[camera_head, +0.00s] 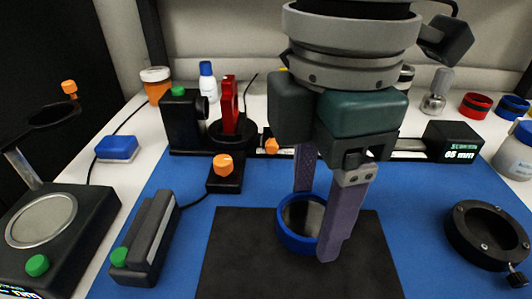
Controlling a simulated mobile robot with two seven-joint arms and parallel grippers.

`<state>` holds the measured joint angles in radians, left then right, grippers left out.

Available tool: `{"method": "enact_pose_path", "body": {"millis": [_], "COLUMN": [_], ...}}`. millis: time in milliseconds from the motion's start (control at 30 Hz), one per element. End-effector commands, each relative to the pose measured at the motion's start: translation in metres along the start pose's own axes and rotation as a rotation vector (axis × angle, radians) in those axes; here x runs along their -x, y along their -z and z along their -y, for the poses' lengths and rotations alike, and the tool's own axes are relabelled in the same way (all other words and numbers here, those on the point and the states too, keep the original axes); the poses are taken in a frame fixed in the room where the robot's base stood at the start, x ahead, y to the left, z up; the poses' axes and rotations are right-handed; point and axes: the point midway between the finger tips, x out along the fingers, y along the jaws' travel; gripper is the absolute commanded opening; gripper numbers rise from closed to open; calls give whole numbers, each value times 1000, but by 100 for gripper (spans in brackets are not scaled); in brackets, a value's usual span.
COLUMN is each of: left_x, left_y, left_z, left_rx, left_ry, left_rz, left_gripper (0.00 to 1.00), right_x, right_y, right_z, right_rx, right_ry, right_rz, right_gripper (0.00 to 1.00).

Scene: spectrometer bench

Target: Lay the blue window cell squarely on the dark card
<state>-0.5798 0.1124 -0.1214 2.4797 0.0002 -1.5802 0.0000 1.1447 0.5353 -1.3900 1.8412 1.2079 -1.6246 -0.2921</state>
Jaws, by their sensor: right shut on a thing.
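The blue window cell (283,237) is a short blue ring with a greyish window, in the middle of the head view. My right gripper (315,225) comes down from the top, and its two purple-grey fingers are shut on the cell, one at the far side and one at the near right side. The cell is over the dark card (240,262), a black rectangle on the blue mat. I cannot tell whether the cell touches the card. The near finger hides part of the cell. My left gripper is not in view.
A black ring mount (462,222) lies at right. A grey handset with a green button (145,240) and a balance-like device (60,235) stand at left. A rail with a red holder (229,105) and a display box (452,143) lies behind. The blue mat (415,215) is clear beside the card.

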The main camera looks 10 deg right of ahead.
Motion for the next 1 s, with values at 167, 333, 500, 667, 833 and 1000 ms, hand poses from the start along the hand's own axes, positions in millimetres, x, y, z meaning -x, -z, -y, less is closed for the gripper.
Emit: {"method": "enact_pose_path", "body": {"millis": [167,333,500,667,833,1000], "left_x": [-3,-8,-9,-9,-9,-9], "left_y": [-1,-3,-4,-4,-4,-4], "left_z": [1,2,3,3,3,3], "left_rx": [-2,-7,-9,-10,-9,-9], "left_ry": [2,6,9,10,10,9], "left_rz": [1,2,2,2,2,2], "left_gripper": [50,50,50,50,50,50], "right_x": [-14,-38,-54,-53,-56,-55], "right_y": [0,0,0,0,0,0], "right_z": [0,0,0,0,0,0], "right_rx": [-1,-2,1,1,0,0], "right_ry": [-1,2,-1,-2,-1,-1], "right_rz": [0,1,0,-1,-1,0], "right_gripper": [12,12,12,12,71,91]}}
